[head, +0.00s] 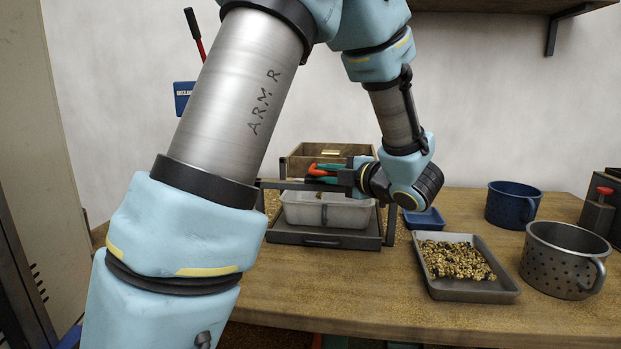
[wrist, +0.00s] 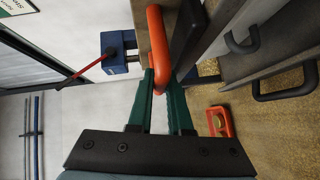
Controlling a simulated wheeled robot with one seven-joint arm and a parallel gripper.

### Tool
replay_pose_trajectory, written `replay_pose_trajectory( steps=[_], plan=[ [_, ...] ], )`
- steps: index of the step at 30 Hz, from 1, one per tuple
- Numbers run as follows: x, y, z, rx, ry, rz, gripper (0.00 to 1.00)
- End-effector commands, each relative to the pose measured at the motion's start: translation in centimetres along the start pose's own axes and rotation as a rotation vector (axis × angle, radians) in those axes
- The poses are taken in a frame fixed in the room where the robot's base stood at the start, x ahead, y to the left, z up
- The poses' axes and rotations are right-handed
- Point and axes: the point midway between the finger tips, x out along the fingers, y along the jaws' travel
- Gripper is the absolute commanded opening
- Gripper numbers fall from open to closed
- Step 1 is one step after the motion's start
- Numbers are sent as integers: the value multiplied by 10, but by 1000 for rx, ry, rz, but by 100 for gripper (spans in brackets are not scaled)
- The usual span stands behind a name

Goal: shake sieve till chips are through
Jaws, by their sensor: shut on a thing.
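My gripper (head: 326,174) is at the rig in the middle of the bench, and its green fingers are shut on an orange handle (head: 333,166). In the wrist view the orange handle (wrist: 158,50) is between the fingertips (wrist: 161,76). A dark frame bar (head: 272,184) of the sieve rig runs level beside the handle. A pale grey bin (head: 300,212) sits under it on a dark base (head: 300,238) with a pull handle. The sieve's mesh and any chips on it are hidden. Brass chips (head: 455,260) lie in a grey tray (head: 474,292) to the right.
A wooden box (head: 298,165) stands behind the rig. A perforated metal mug (head: 560,262), a blue mug (head: 512,204) and a small blue tray (head: 425,219) are at right. The front bench (head: 350,295) is clear.

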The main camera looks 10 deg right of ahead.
Motion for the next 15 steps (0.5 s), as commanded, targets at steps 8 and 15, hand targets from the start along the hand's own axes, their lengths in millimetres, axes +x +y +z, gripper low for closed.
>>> replay_pose_trajectory(
  steps=[8,15],
  plan=[
    [-13,-1,13,3,0,-2,0],
    [-13,-1,12,3,1,-2,26]
  ],
)
